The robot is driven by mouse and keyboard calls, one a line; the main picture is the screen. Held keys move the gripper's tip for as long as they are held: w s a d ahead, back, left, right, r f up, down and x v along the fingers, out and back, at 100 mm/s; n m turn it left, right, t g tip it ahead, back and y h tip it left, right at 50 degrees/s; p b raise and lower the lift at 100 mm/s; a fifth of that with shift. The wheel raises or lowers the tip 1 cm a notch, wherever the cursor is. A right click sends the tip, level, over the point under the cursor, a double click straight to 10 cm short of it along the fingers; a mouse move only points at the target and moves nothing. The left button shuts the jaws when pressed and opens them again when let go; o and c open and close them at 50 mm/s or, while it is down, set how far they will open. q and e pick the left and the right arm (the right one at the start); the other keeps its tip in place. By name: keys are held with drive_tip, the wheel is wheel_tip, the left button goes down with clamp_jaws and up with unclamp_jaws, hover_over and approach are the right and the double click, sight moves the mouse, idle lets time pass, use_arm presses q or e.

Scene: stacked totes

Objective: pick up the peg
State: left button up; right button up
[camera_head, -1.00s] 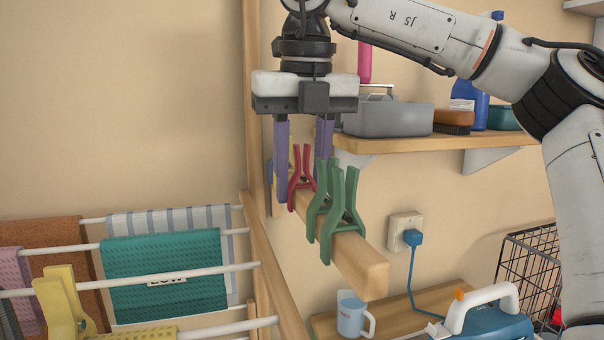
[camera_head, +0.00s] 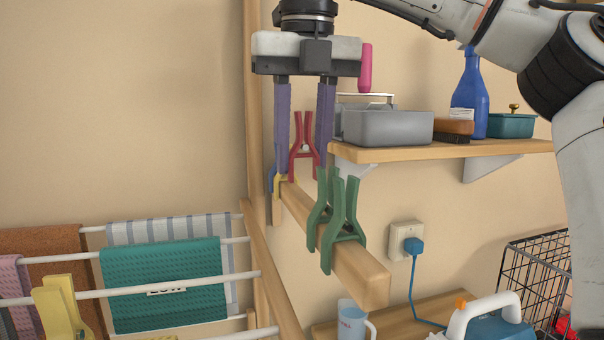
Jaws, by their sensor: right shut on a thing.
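The red peg (camera_head: 304,138) is between the two purple fingers of my right gripper (camera_head: 302,164), which is shut on it. The peg is upright, with its handles up and its jaw end just above the wooden bar (camera_head: 350,270). Two green pegs (camera_head: 338,220) are clipped side by side on the bar, in front of the gripper, and hide part of the right finger's tip. A yellow peg (camera_head: 278,184) and a bit of blue show at the bar's far end, partly hidden by the left finger. My left gripper is not in view.
A shelf (camera_head: 440,150) at right holds a grey caddy (camera_head: 388,128), a blue bottle (camera_head: 470,95) and a brush. A drying rack with cloths (camera_head: 165,285) and a large yellow peg (camera_head: 62,308) stand at lower left. A mug (camera_head: 352,322) and iron are below.

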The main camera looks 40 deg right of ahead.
drive_tip(key=shift+r, duration=0.85)
drive_tip(key=s+a+b, duration=0.1)
drive_tip(key=s, duration=0.2)
drive_tip(key=s+a+b, duration=0.1)
drive_tip(key=s+a, duration=0.1)
drive_tip(key=s, duration=0.1)
drive_tip(key=s+a+b, duration=0.1)
drive_tip(key=s+a, duration=0.1)
drive_tip(key=s, duration=0.2)
drive_tip(key=shift+a+f, duration=0.2)
drive_tip(key=shift+a, duration=0.05)
drive_tip(key=s+a, duration=0.1)
drive_tip(key=s, duration=0.1)
drive_tip(key=s+a, duration=0.1)
drive_tip(key=s+a+b, duration=0.1)
drive_tip(key=s, duration=0.1)
drive_tip(key=shift+s+a+r, duration=0.1)
drive_tip(key=shift+s+r, duration=0.05)
drive_tip(key=shift+s, duration=0.15)
drive_tip(key=shift+s+a, duration=0.4)
drive_tip(key=shift+s, duration=0.35)
